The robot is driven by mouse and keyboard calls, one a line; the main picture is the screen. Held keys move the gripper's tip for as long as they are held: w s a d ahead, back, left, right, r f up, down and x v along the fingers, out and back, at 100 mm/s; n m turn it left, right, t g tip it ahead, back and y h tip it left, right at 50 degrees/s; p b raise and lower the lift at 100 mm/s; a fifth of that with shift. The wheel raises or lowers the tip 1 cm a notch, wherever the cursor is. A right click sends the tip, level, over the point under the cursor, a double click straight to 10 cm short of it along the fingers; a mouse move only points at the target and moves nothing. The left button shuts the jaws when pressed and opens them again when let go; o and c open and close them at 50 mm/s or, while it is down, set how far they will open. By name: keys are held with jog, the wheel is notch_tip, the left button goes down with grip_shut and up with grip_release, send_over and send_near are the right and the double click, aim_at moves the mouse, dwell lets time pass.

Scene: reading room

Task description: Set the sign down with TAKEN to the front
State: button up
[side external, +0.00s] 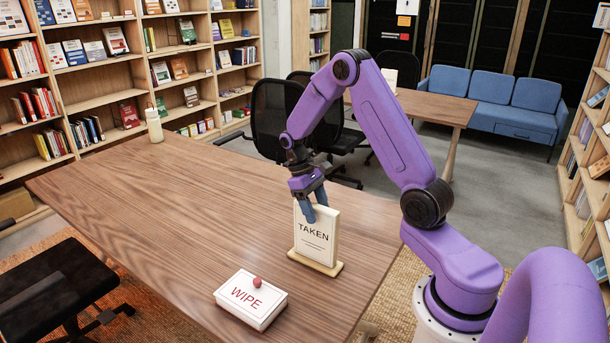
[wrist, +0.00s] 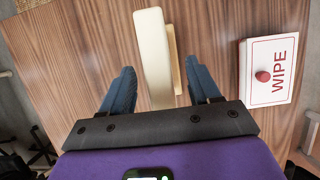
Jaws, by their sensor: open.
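The sign (side external: 316,236) stands upright on its wooden base (side external: 316,264) near the table's right edge. Its white face with the word TAKEN faces the side external camera. In the wrist view the sign (wrist: 154,60) is seen from above as a cream slab, with part of its base beside it. My gripper (side external: 315,204) is at the top of the sign in the side external view. In the wrist view its blue fingers (wrist: 160,92) are apart, one on each side of the sign, with gaps showing. The sign's other face is hidden.
A white WIPE box (side external: 251,299) with a red knob lies near the table's front edge; it is right of the sign in the wrist view (wrist: 275,75). A pale bottle (side external: 154,125) stands at the table's far end. The middle of the wooden table (side external: 170,205) is clear.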

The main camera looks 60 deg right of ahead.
jog(key=v, duration=1.5)
jog(key=shift+r, duration=0.2)
jog(key=shift+w, duration=0.1)
jog(key=s+a+n+t+h, duration=0.1)
jog(key=s+a+n, duration=0.3)
jog(key=a, duration=0.5)
jog(key=s+a+n+t, duration=0.2)
jog(key=s+a, duration=0.4)
jog(key=a, duration=0.2)
jog(key=s+a+f+n, duration=0.1)
jog(key=s+a+n, duration=0.1)
jog(key=s, duration=0.7)
jog(key=s+a+f+n+t+y, duration=0.1)
jog(key=s+n, duration=0.3)
jog(key=s, duration=0.6)
jog(key=shift+s+a+n+t, duration=0.25)
jog(key=shift+a+n+t, duration=0.05)
jog(key=shift+a, duration=0.35)
jog(key=shift+f, duration=0.1)
